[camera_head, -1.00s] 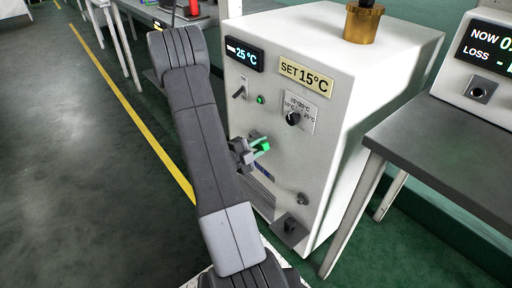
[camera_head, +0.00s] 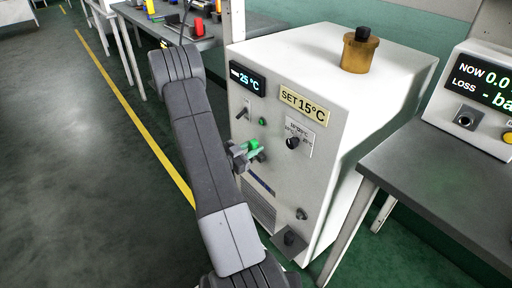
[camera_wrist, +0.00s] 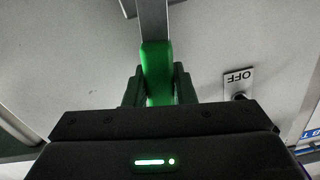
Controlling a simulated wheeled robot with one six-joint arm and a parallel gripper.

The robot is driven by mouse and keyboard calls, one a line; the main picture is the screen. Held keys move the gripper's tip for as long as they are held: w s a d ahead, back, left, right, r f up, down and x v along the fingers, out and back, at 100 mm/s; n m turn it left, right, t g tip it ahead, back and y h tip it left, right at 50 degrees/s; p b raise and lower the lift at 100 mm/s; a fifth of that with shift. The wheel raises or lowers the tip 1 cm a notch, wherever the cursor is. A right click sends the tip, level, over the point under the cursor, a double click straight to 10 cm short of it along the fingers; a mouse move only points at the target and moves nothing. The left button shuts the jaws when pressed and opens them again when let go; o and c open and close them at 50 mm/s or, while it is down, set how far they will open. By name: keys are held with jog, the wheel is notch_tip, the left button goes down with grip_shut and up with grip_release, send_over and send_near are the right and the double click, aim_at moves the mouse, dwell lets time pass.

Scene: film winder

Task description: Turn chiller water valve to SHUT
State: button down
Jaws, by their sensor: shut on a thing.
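The chiller (camera_head: 330,110) is a white box with a "25 °C" display and a "SET 15°C" plate. Its water valve has a green lever (camera_head: 252,145) on the front panel. My gripper (camera_head: 243,153) reaches the panel from the left and is shut on the lever. In the wrist view the green lever (camera_wrist: 157,70) sits between my two dark fingers (camera_wrist: 158,88), with a grey bar beyond it. No SHUT marking is readable, and my gripper partly hides the valve.
A dial knob (camera_head: 292,142) sits right of the lever and a small green lamp (camera_head: 263,121) above it. The wrist view shows an OFF label (camera_wrist: 238,80) by a small switch. A grey table (camera_head: 430,185) stands close on the right. Floor at left is open.

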jog(key=shift+w+a+r+n+p, duration=0.1)
jog(key=shift+w+a+n+p, duration=0.2)
jog(key=shift+n, duration=0.3)
jog(key=shift+w+a+n+p, duration=0.2)
jog(key=shift+w+n+p, duration=0.15)
jog(key=shift+n, duration=0.25)
jog(key=c, duration=1.2)
grip_release()
jog(key=shift+a, duration=0.1)
jog(key=p+v, duration=0.1)
jog(key=v, duration=1.2)
jog(key=shift+s+a, duration=0.25)
jog(key=shift+a, duration=0.05)
